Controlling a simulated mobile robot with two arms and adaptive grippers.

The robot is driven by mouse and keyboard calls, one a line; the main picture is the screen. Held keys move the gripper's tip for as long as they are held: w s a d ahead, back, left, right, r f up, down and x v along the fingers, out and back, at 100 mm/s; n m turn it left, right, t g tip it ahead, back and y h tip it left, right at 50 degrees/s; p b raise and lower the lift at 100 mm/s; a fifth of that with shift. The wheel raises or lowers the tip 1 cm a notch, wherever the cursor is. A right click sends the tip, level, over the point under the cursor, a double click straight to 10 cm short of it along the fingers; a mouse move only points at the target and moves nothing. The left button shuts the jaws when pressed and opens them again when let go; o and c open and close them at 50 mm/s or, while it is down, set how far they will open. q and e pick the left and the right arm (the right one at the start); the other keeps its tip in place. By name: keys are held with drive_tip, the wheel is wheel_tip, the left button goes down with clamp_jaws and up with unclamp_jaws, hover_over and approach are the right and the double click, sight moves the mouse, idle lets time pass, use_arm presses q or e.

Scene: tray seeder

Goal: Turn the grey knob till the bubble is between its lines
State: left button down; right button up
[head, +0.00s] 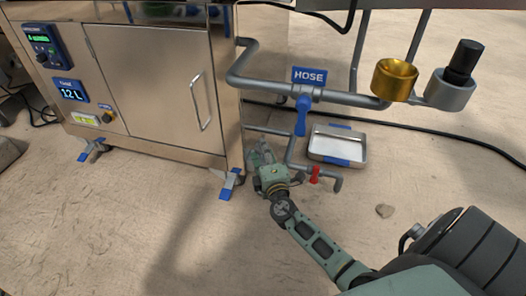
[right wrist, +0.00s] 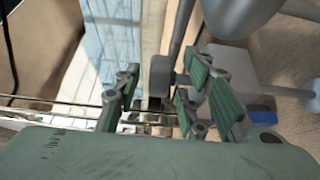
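My right gripper (head: 262,160) is low beside the steel cabinet's right front corner, by the pipes. In the right wrist view its green fingers (right wrist: 168,92) are apart. A small grey block-like part (right wrist: 161,76), perhaps the grey knob, shows between and beyond the fingers, against shiny metal. I cannot tell whether a finger touches it. In the head view the gripper hides this spot. A yellow-green strip (head: 85,120) on the cabinet's lower left front may be the bubble level; bubble and lines are too small to make out. My left gripper is not in view.
The steel cabinet (head: 155,90) stands on feet with blue tabs (head: 228,184). Grey pipes with a blue HOSE sign (head: 309,76), a blue handle (head: 301,115) and a red valve (head: 315,174) are close to my right arm. A metal tray (head: 338,145) lies behind. Open floor is in front.

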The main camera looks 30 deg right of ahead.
drive_tip(key=v, duration=0.7)
drive_tip(key=shift+s, duration=0.2)
